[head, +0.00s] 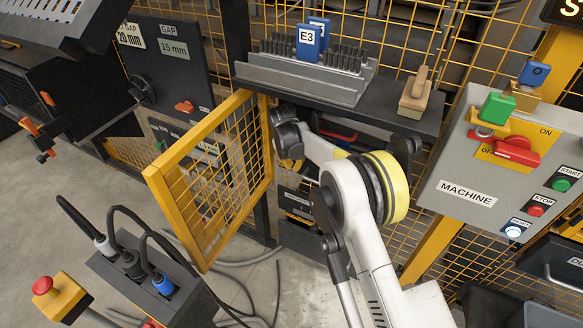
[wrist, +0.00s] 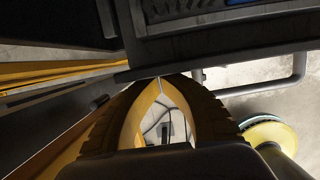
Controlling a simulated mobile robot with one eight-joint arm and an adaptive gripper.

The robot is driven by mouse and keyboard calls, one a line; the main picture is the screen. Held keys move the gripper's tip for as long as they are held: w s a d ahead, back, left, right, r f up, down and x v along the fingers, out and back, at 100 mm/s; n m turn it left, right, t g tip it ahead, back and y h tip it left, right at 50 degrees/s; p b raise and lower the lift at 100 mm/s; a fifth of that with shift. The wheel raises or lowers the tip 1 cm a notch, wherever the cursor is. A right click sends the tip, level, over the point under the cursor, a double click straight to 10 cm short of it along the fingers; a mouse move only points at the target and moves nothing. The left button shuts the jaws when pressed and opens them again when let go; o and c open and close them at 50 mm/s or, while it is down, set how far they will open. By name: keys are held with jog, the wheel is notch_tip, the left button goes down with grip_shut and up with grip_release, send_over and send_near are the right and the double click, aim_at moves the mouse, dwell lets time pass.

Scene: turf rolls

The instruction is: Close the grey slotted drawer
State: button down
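A dark grey slotted part (wrist: 195,8), which looks like the drawer, shows at the top of the wrist view with a bit of blue in it. Its long front edge (wrist: 225,50) runs just beyond my fingertips. In the head view my arm hides most of the space under the shelf, so I cannot tell how far the drawer stands out. My gripper (wrist: 160,79) has its two yellow-lined fingers meeting at the tips, with nothing between them. The tips are at or very near the edge; contact is unclear. In the head view the fingers are hidden behind my arm.
An open yellow mesh gate (head: 210,180) stands left of my arm. A dark shelf (head: 390,110) above carries a grey peg rack (head: 300,80) and a wooden-handled block (head: 415,95). A machine panel (head: 470,165) is at right. Cables lie on the floor.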

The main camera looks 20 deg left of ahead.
jog(key=shift+w+d, duration=0.1)
jog(key=shift+w, duration=0.75)
jog(key=shift+s, duration=0.1)
